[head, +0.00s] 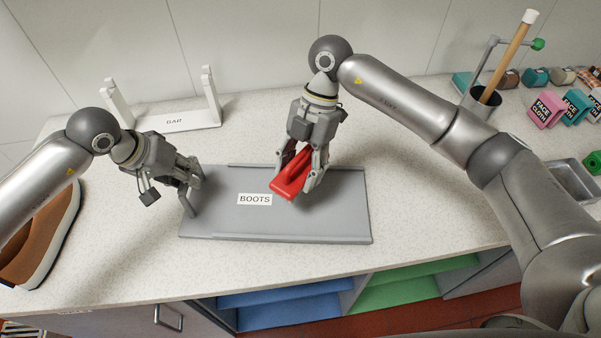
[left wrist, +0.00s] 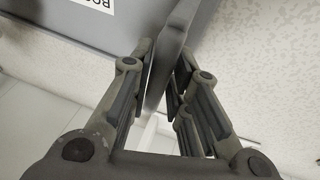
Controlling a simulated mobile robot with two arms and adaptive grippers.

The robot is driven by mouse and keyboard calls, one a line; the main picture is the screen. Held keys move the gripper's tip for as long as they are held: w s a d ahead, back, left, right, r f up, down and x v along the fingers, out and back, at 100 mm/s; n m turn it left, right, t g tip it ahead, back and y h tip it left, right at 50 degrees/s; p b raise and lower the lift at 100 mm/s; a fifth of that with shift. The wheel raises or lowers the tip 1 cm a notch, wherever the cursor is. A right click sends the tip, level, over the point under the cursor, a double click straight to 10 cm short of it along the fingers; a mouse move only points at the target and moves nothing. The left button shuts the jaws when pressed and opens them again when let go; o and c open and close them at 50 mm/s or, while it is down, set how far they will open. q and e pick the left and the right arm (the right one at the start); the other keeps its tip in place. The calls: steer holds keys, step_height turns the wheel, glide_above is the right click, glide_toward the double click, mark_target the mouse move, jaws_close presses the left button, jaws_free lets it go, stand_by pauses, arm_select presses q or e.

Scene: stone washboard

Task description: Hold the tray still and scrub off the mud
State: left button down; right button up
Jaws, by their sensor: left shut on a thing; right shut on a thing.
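The grey tray (head: 330,219) labelled BOOTS lies flat on the speckled counter; it also shows in the left wrist view (left wrist: 120,35). My left gripper (head: 190,187) is shut on the tray's left end, with a finger on each side of its upright edge. My right gripper (head: 308,182) is shut on a red scrubber (head: 289,189) and holds it down at the middle of the tray, right of the label. I cannot tell whether the scrubber touches the tray. No mud shows on the visible tray surface; the part beneath the scrubber and gripper is hidden.
A brown shoe (head: 45,232) stands at the left. A white rack (head: 165,117) marked BAR is behind the tray. A dark pot (head: 482,103) with a wooden stick, face cloth boxes (head: 546,108) and a metal basin (head: 572,181) are at the right. The counter's front edge is close to the tray.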

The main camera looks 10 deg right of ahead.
arm_select(q)
steer(key=shift+s+a+f, duration=0.1)
steer(key=shift+s+f, duration=0.05)
steer(key=shift+f, duration=0.2)
steer(key=c, duration=1.7)
jaws_free()
steer(key=shift+c, duration=0.2)
steer(key=o, duration=0.5)
steer(key=shift+w, duration=0.25)
steer(key=shift+c, duration=0.2)
steer(key=shift+r, duration=0.1)
steer(key=shift+r, duration=0.2)
steer(key=shift+s+a+r, duration=0.1)
steer(key=shift+r, duration=0.15)
steer(key=v, duration=1.1)
steer(key=shift+s+a, duration=0.1)
